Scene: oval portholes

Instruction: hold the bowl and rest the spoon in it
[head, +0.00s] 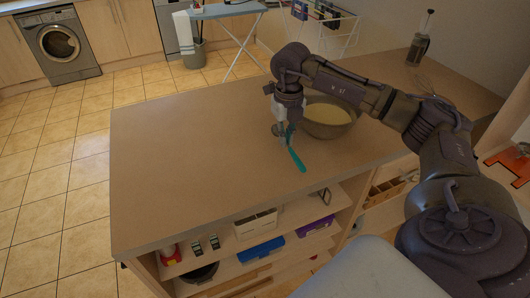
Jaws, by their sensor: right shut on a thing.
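A teal spoon (297,160) is at my right gripper (282,134), which points down just left of the bowl. The gripper is shut on the spoon, whose teal end sticks out below toward the front. The spoon is outside the bowl; whether it touches the counter I cannot tell. My left gripper is not in view.
The counter (190,165) is clear to the left of the bowl. A dark press or grinder (418,48) and a whisk-like wire tool (428,86) are at the back right. Shelves below hold a white box (256,223), a blue box (261,250) and other items.

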